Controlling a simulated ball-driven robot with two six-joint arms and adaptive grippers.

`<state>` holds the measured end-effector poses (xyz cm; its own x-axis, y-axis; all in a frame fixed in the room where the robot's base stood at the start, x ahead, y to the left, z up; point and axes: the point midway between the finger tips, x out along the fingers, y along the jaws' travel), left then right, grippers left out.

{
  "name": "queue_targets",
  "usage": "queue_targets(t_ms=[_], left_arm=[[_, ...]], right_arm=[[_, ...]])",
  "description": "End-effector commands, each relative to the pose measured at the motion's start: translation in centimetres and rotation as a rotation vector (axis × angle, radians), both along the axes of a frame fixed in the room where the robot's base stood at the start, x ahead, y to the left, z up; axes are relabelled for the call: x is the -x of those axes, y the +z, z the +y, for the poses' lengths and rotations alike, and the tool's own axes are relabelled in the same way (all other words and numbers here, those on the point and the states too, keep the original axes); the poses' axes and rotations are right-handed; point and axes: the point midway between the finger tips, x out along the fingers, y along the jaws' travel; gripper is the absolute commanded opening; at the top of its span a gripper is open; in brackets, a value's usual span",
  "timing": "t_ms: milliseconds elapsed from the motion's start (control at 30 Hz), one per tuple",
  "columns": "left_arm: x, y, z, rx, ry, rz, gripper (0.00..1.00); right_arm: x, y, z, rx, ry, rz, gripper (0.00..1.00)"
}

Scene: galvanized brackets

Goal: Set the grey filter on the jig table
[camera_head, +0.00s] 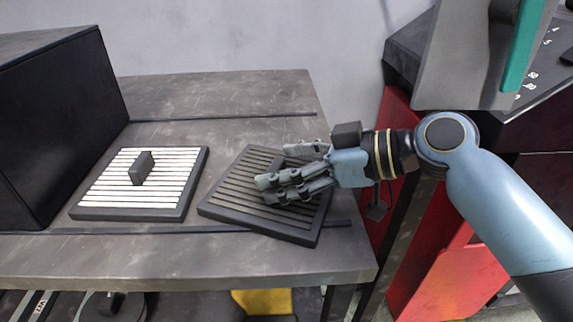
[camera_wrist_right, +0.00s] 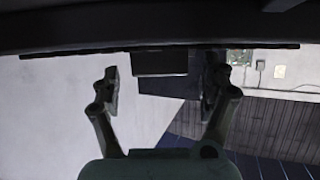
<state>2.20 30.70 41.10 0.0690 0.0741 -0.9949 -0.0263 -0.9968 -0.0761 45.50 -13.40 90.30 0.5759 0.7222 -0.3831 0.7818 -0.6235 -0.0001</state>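In the head view, the dark grey slatted filter (camera_head: 236,190) lies turned at an angle on the right part of the grey table (camera_head: 220,92), which may be the jig table. My right gripper (camera_head: 264,190) reaches over it from the right and hides its middle. In the right wrist view, the fingers of my right gripper (camera_wrist_right: 162,82) stand apart. A dark block (camera_wrist_right: 160,62), seemingly the filter's handle, shows between them with gaps on both sides. A dark surface (camera_wrist_right: 60,33) spans the top of that view. My left gripper is not in view.
A white-slatted filter (camera_head: 105,190) with a dark frame and block handle (camera_head: 142,168) lies left of the grey one. A black box (camera_head: 60,130) stands at the far left. Dark rails (camera_head: 220,116) cross the table. Red cabinets (camera_head: 440,260) stand at right. The table's back is clear.

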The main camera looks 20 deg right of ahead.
Motion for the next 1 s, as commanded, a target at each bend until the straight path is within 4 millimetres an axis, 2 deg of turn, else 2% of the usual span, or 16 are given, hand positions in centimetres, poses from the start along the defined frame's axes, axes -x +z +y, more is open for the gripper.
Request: queue_targets(t_ms=[267, 467, 700, 1000], left_arm=[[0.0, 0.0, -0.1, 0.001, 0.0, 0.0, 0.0], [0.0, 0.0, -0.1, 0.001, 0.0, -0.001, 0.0], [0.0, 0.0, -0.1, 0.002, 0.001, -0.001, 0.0], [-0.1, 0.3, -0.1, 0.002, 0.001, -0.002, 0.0]], right_arm=[[0.2, 0.1, -0.3, 0.002, 0.0, -0.001, 0.79], [2.0, 1.2, -2.5, 0.007, 0.003, 0.0, 0.79], [4.7, 2.9, -5.9, 0.008, 0.002, 0.001, 0.79], [6.6, 4.3, -8.3, 0.002, 0.003, 0.0, 0.79]])
